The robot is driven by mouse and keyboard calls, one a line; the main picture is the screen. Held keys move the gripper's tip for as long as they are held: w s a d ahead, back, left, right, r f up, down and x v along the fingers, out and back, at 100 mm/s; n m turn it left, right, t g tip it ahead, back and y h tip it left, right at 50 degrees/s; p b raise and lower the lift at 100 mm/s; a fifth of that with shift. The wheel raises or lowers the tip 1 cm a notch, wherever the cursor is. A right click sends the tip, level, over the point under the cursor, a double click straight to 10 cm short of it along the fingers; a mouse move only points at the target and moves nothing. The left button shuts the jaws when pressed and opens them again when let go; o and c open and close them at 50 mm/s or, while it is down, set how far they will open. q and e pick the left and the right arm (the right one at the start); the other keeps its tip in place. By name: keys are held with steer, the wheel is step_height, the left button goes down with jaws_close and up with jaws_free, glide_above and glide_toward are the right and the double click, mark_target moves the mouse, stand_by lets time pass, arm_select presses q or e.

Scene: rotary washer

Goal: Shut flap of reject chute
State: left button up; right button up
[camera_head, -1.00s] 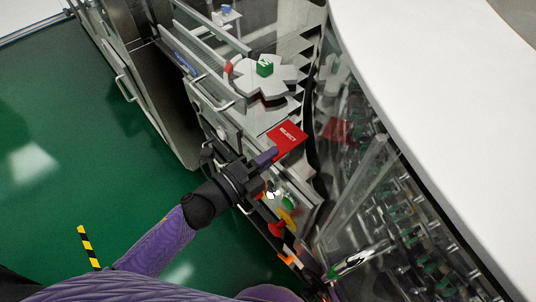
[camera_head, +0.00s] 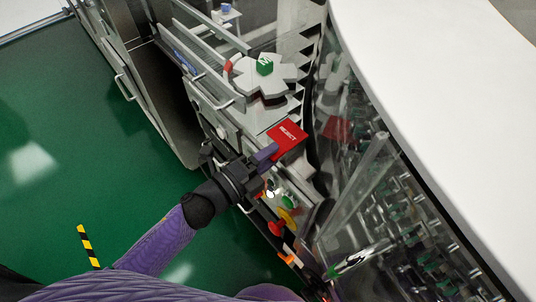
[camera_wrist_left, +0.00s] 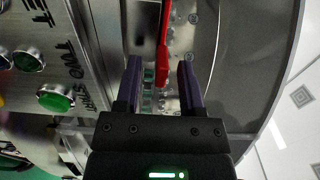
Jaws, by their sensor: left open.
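The reject chute's flap is a red plate (camera_head: 288,133) with white REJECT lettering, standing out from the machine in the head view. In the left wrist view the red flap (camera_wrist_left: 164,42) shows nearly edge-on, as a narrow strip. My left gripper (camera_head: 266,153) is at the flap's near lower edge. In the wrist view its two purple fingers (camera_wrist_left: 160,82) are spread, with the flap's lower end in line with the gap between them. I cannot tell whether a finger touches it. My right gripper is not in view.
A grey star wheel (camera_head: 265,88) with a green block on it is beyond the flap. Coloured buttons (camera_head: 286,218) sit below the gripper; a green button (camera_wrist_left: 56,98) shows left in the wrist view. The curved clear guard (camera_head: 352,190) stands close on the right. Green floor is open at left.

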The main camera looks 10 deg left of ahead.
arm_select(q)
steer(key=v, duration=1)
steer(key=s+a+f+n+g+y, duration=0.25)
steer(key=f+n+y, duration=0.35)
steer(key=f, duration=0.4)
steer(key=s+a+f+n+g+y, duration=0.2)
steer(key=s+a+f+n+y, duration=0.15)
steer(key=f+n, duration=0.55)
steer(key=s+f+n+g+y, duration=0.1)
steer(key=s+f+n+g, duration=0.3)
steer(key=s, duration=0.6)
steer(key=s+f+n+g, duration=0.4)
steer(key=s+f+g, duration=0.1)
steer(key=s+f, duration=0.4)
steer(key=shift+s+d+y, duration=0.35)
steer(key=shift+s+d, duration=0.05)
steer(key=shift+s, duration=0.3)
